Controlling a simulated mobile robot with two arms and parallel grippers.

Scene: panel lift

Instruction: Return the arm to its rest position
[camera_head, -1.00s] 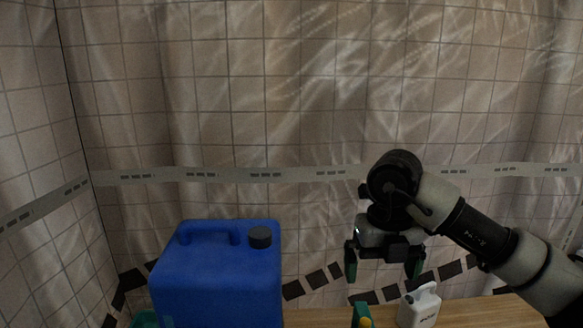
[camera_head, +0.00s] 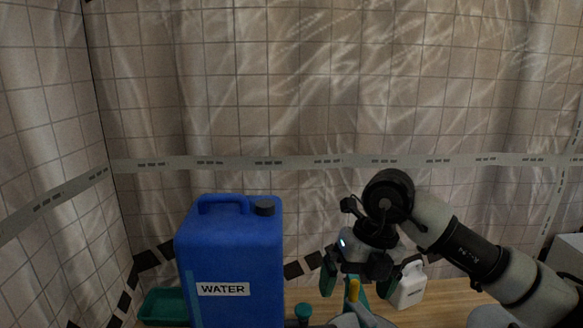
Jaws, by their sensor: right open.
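My right arm comes in from the right in the head view. Its gripper (camera_head: 352,276) points down over the wooden table, with its green-tipped fingers apart. I see nothing held between them. A green item with a yellow part (camera_head: 354,292) shows just below and behind the fingers; whether they touch it I cannot tell. My left gripper is not clearly in view; a grey shape at the bottom edge near the middle is cut off.
A large blue water container (camera_head: 232,262) stands left of centre. A small white jug (camera_head: 409,287) stands right of the gripper, partly hidden by it. A green tray (camera_head: 163,308) lies at left. A small green-capped item (camera_head: 303,312) is near the front.

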